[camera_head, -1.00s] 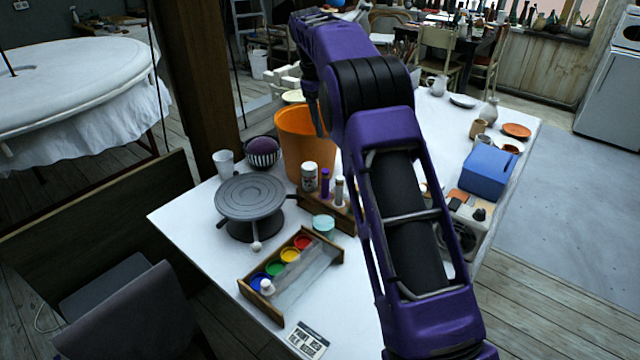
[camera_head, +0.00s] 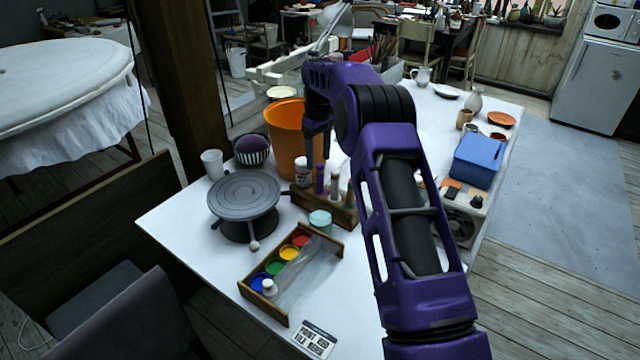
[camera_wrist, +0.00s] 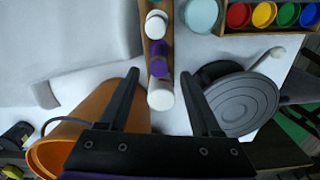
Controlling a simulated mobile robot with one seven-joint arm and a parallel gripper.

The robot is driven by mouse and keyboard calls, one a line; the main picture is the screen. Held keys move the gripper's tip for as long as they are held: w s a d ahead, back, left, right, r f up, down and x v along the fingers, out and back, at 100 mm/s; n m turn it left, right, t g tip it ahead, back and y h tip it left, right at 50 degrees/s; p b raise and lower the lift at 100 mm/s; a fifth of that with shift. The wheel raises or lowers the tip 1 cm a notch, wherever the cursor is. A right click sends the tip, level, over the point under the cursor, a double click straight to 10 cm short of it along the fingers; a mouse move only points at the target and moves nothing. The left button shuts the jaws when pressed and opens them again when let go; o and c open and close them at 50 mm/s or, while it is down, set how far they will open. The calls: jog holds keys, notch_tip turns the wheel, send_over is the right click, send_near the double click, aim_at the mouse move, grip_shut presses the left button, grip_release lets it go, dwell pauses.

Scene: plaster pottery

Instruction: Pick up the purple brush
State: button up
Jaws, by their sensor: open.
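The purple brush (camera_head: 319,178) stands upright in a wooden holder (camera_head: 345,216) between a white-capped bottle (camera_head: 302,172) and a pale item (camera_head: 335,182). In the wrist view a purple top (camera_wrist: 159,62) shows between the white cap (camera_wrist: 160,95) and another white top (camera_wrist: 156,24). My gripper (camera_head: 318,150) is above the left end of the holder. In the wrist view my gripper (camera_wrist: 159,77) is open and points down, with one finger on each side of the holder row. Nothing is held.
An orange bucket (camera_head: 284,140) stands close behind the holder. A grey turntable (camera_head: 244,195) is to its left. A paint tray (camera_head: 322,270) and a light-blue cup (camera_head: 320,220) are in front. A blue box (camera_head: 478,160) is at the right.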

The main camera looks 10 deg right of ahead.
aim_at(320, 179)
jog(key=f, duration=0.8)
jog(key=shift+s+d+f, duration=0.1)
jog(key=shift+d, duration=0.1)
grip_shut()
